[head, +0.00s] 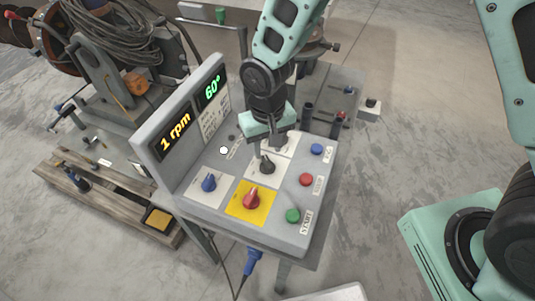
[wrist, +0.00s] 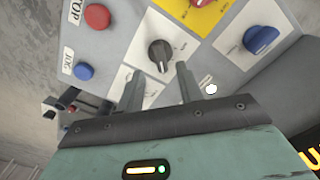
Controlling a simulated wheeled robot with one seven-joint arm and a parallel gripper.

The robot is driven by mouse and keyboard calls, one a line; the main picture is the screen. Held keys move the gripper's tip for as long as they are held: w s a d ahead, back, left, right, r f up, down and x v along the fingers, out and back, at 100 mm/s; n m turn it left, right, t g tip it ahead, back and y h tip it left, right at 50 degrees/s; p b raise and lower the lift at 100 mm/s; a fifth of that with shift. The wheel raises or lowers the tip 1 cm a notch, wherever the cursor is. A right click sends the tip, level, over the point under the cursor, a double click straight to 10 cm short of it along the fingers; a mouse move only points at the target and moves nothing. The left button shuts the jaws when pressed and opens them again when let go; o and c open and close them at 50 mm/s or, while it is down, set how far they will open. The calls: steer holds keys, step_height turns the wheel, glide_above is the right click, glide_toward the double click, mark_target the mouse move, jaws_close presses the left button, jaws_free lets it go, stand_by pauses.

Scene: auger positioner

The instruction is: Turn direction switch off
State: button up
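In the head view my gripper (head: 268,148) hangs over the panel just behind the black knob. Whether the fingertips touch the panel I cannot tell. A second white plate is partly hidden by my gripper.
The panel also carries a red knob (head: 251,198) on a yellow plate, a blue knob (head: 208,183), and green (head: 293,215), red (head: 306,180) and blue (head: 317,149) buttons.

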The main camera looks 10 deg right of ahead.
mark_target(267, 161)
steer(key=shift+f+p, duration=0.35)
steer(key=shift+f, duration=2.15)
jaws_close()
